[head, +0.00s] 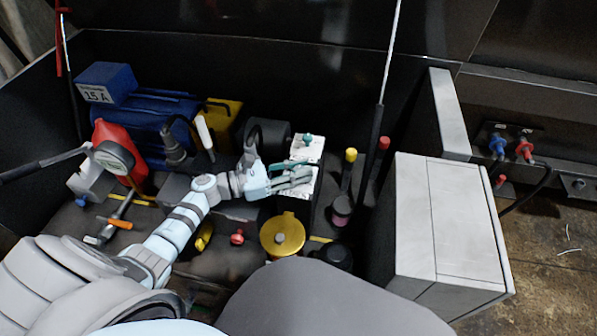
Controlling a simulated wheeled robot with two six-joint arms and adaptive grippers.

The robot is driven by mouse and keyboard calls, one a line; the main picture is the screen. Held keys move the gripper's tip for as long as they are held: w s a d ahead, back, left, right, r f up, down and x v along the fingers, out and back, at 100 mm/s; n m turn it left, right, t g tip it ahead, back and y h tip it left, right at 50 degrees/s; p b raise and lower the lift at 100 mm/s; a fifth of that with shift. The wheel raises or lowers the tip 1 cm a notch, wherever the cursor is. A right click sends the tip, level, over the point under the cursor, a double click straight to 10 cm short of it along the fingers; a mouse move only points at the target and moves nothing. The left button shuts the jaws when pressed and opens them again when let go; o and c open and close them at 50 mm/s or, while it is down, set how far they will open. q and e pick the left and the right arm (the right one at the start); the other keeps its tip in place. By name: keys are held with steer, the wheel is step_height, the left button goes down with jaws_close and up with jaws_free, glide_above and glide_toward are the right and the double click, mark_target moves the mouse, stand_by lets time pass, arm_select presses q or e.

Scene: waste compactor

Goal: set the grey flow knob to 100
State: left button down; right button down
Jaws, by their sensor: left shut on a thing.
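My left gripper (308,178), its arm coming in from the lower left, reaches a silver-white valve block (308,151) near the middle of the head view. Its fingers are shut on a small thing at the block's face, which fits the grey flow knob. The fingers mostly hide the knob, and I cannot read its scale or setting. A green knob (307,139) stands on top of the block, just beyond the fingers. My right gripper is not in view.
A yellow round cap (283,235) and a red knob (237,237) sit just in front of the gripper. A grey cabinet (437,225) stands right. A black rod (373,150) rises right of the block.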

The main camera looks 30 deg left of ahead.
arm_select(q)
steer(key=c, duration=1.4)
jaws_free()
steer(key=v, duration=1.2)
